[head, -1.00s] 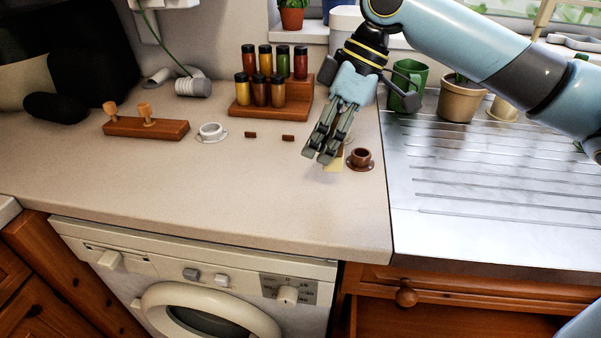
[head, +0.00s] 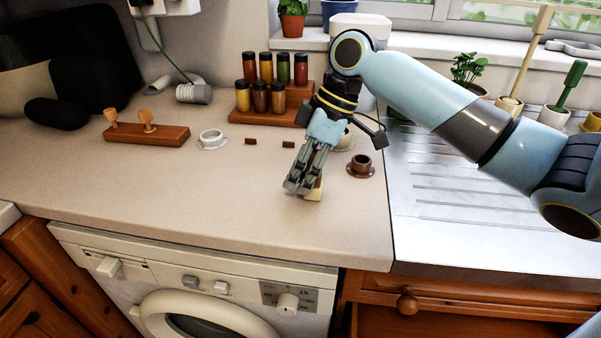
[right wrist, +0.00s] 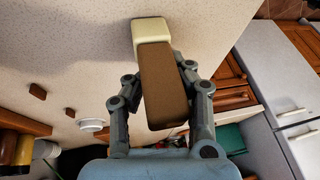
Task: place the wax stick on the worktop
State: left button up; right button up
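The wax stick (right wrist: 162,85), a brown bar with a cream end, is between the fingers of my right gripper (right wrist: 158,85) in the right wrist view. The fingers press on both its sides. In the head view my right gripper (head: 301,186) points down over the front part of the worktop (head: 200,205), and the cream end of the wax stick (head: 315,194) shows beside the fingertips. The cream end is at or just above the surface; I cannot tell whether it touches. My left gripper is not in view.
A brown cup (head: 361,166) stands right of my gripper, near the steel drainer (head: 450,200). Two small brown blocks (head: 288,144), a white cup (head: 211,140), a wooden stand with two pegs (head: 150,134) and a jar rack (head: 270,112) lie behind. The front left worktop is clear.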

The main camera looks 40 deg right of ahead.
jog(key=o, duration=0.5)
jog(key=v, duration=1.2)
jog(key=shift+r, duration=0.1)
